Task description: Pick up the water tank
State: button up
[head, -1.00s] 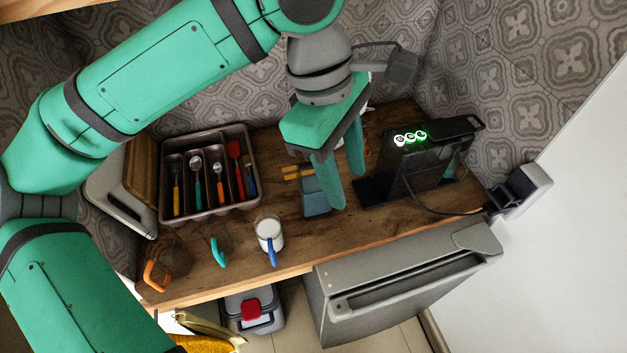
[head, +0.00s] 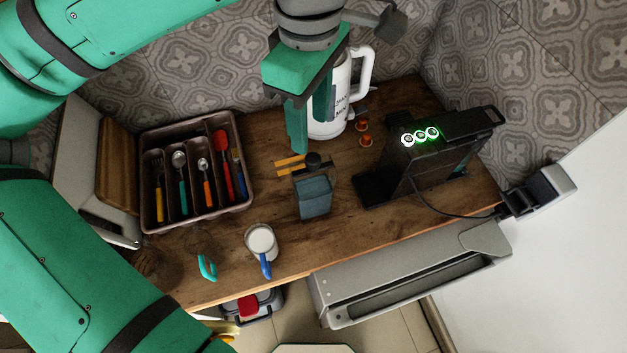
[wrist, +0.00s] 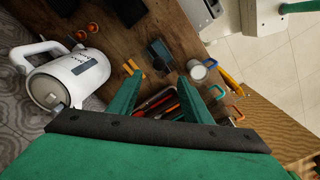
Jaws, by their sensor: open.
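A black coffee machine (head: 420,165) with lit round buttons stands at the right of the wooden counter. A dark bluish strip shows at its right side, which may be a water tank; most of it is hidden by the machine. A small blue-grey box-like container (head: 313,197) stands left of the machine, with a dark round piece behind it; it shows darkly in the wrist view (wrist: 160,52). I cannot tell for certain which is the water tank. My gripper (head: 311,132) is open and empty, pointing down above the counter behind the blue-grey container, in front of the white kettle.
The white kettle (head: 337,125) stands close by at the back, with orange-red capsules (head: 364,132) beside it. A cutlery tray (head: 148,217) is at the left. A white mug (head: 261,243) with a blue handle stands near the front edge. A cable runs right from the machine.

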aim_at(313, 157)
jog(key=f, duration=0.1)
jog(key=s+f, duration=0.1)
jog(key=f, duration=0.1)
jog(key=shift+a+f, duration=0.15)
jog(key=shift+f, duration=0.05)
jog(key=f, duration=0.4)
jog(key=shift+w+d, duration=0.4)
jog(key=shift+f, duration=0.6)
jog(key=shift+w, duration=0.1)
jog(key=shift+c, duration=0.4)
grip_shut()
jog(key=shift+w, duration=0.1)
